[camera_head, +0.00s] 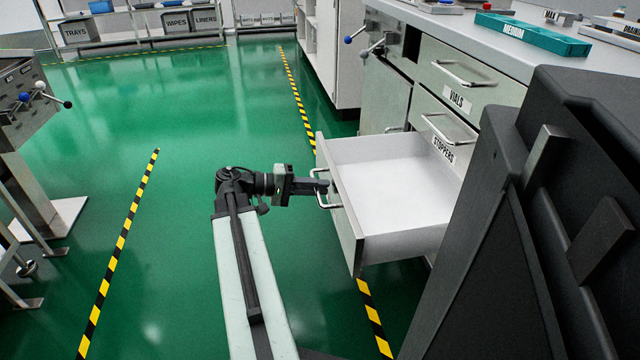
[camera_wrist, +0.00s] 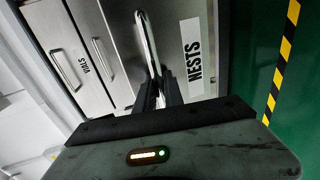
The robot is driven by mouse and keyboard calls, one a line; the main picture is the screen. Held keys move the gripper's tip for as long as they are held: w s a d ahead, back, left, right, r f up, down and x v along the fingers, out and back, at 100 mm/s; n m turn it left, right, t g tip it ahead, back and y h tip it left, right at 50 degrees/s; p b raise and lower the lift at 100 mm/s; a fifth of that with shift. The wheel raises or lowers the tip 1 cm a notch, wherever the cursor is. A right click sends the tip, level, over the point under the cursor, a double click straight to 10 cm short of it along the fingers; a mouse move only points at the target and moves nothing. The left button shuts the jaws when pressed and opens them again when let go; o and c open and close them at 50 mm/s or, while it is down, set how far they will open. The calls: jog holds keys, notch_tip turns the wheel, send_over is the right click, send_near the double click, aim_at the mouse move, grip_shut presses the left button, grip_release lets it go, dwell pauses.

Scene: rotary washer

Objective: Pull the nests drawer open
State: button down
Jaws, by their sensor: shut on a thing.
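The nests drawer (camera_head: 395,190) stands pulled well out of the bench cabinet in the head view, its white inside bare and empty. Its front panel shows in the wrist view with a NESTS label (camera_wrist: 194,57) beside a metal bar handle (camera_wrist: 147,40). My gripper (camera_head: 322,187) is at the outer face of the drawer front, shut on the handle. In the wrist view my gripper's dark fingers (camera_wrist: 158,92) close around the lower part of the handle. The head view does not show the label.
Shut drawers marked VIALS (camera_head: 457,99) and STOPPERS (camera_head: 443,149) sit above the open one. A teal tray (camera_head: 532,34) lies on the bench top. A steel stand (camera_head: 35,170) is at the left. The green floor (camera_head: 190,130) between is clear.

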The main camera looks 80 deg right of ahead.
jog(key=shift+s+d+r, duration=0.1)
jog(key=shift+d+r, duration=0.05)
jog(key=shift+d, duration=0.1)
jog(key=c, duration=1.5)
grip_release()
jog(key=shift+o, duration=0.2)
jog(key=shift+s, duration=0.1)
jog(key=shift+a, duration=0.1)
jog(key=p+v, duration=0.1)
jog(key=v, duration=0.6)
jog(key=shift+w+a, duration=0.15)
jog(key=shift+w, duration=0.2)
